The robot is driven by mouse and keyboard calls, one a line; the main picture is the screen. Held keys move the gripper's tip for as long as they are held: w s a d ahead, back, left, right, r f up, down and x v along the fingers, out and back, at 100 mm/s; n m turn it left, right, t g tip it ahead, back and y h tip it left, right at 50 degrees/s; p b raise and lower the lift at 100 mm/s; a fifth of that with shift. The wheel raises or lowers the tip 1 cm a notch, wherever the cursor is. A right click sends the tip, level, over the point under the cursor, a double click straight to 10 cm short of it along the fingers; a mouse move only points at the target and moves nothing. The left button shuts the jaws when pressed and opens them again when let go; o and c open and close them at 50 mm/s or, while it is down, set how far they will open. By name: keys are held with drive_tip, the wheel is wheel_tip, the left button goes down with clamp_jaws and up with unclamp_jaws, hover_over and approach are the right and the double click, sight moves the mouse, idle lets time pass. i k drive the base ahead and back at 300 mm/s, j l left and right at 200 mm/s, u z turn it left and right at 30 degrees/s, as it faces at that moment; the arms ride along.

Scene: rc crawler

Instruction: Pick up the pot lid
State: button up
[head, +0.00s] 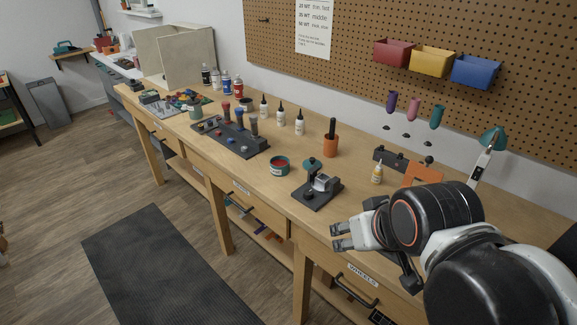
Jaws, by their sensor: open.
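I cannot pick out a pot lid with certainty. A small round teal pot (280,166) with a red top or contents stands near the front edge of the workbench; whether the red is a lid I cannot tell. Another small teal pot (195,112) stands farther back on the left. A flat teal round piece (312,163) shows at the top of a dark stand with a grey block (322,187). My gripper (337,236) is open and appears empty, with its fingers pointing left, in front of the bench edge. It is to the lower right of the near teal pot.
The long wooden workbench (230,171) holds a dark tool rack (229,137), several bottles, an orange cup (330,146), a glue bottle (377,172) and an orange bracket (422,174). A lamp (487,150) stands at right. A dark mat (160,270) covers part of the floor.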

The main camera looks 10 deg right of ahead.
sight(308, 163)
drive_tip(key=i+j+z, duration=0.15)
drive_tip(key=i+j, duration=0.25)
drive_tip(key=i, duration=0.25)
drive_tip(key=i+j+z, duration=0.15)
drive_tip(key=i+j, duration=0.25)
drive_tip(key=i, duration=0.2)
